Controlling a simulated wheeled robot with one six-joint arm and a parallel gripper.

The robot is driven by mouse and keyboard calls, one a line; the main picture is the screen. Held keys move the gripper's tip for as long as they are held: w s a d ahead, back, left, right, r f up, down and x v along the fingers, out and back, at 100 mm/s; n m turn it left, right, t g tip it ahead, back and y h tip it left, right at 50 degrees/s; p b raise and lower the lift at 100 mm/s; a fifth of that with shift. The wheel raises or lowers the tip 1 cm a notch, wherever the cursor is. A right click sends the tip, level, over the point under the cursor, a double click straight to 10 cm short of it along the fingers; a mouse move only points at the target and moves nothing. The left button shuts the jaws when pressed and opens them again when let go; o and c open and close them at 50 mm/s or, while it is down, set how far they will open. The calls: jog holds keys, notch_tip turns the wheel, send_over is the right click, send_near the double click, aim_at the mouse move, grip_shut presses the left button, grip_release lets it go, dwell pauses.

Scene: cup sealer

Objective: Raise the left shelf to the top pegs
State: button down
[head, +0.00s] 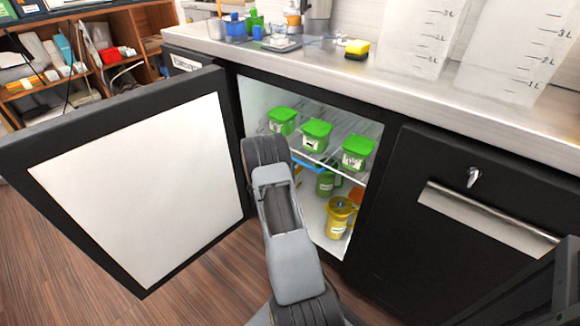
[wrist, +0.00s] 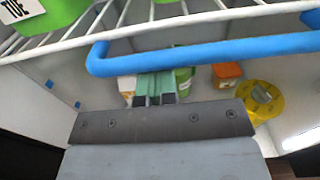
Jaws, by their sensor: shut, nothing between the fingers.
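A white wire shelf (head: 348,178) spans the open under-counter fridge and carries three green-lidded tubs (head: 316,135). In the wrist view, the wire shelf (wrist: 225,16) crosses the top, with a blue bar (wrist: 215,52) along it. Small blue pieces (wrist: 77,105) sit on the side wall below the shelf; I cannot tell whether they are pegs. My gripper (wrist: 155,88) is shut and empty. Its fingertips show just under the blue bar; I cannot tell whether they touch it. In the head view my arm hides most of the gripper and part of the shelf.
The fridge door (head: 140,185) stands open at the left. Below the shelf are a green mug (head: 325,183), a yellow mug (head: 338,216) and an orange container (wrist: 227,71). A closed black cabinet (head: 460,225) is at the right. The counter (head: 395,92) runs above.

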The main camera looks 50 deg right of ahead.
jog(key=shift+w+d+r+p, duration=0.1)
jog(key=shift+r+p, duration=0.5)
jog(key=shift+r, duration=0.85)
jog(key=shift+a+f, duration=0.1)
jog(key=shift+a, duration=0.15)
jog(key=a, duration=0.7)
jog(key=shift+s+f+p, duration=0.25)
jog(key=shift+s+p, duration=0.15)
jog(key=shift+p, duration=0.05)
jog(key=shift+a, duration=0.1)
jog(key=a+f, duration=0.2)
jog(key=a, duration=0.4)
jog(key=shift+s+b, duration=0.3)
jog(key=shift+b, duration=0.1)
